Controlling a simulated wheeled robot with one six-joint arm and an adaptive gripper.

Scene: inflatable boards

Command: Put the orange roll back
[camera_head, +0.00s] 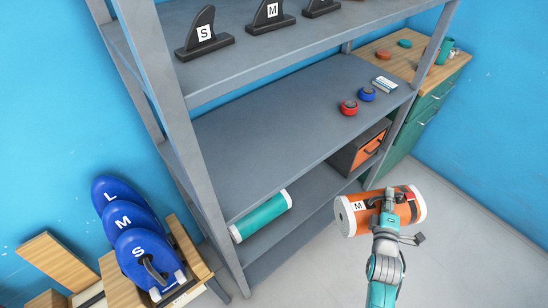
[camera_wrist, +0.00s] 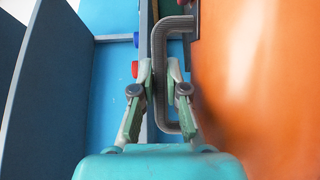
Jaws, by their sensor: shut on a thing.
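The orange roll (camera_head: 358,221) has white ends, dark bands and an "M" label. It is held in the air in front of the grey shelf's right part, lying roughly level. My gripper (camera_head: 389,197) is shut on the roll's handle. In the wrist view the grey handle (camera_wrist: 160,70) passes between the fingers of my gripper (camera_wrist: 159,72), and the roll's orange side (camera_wrist: 260,80) fills the right. A teal roll (camera_head: 262,217) lies on the low shelf at the left.
The grey shelf unit (camera_head: 270,115) holds black fins (camera_head: 204,38) on top and red (camera_head: 348,107) and blue caps in the middle. A dark box (camera_head: 358,148) with an orange front stands low at the right. The low shelf is bare between teal roll and box. Blue boards (camera_head: 133,225) stand left.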

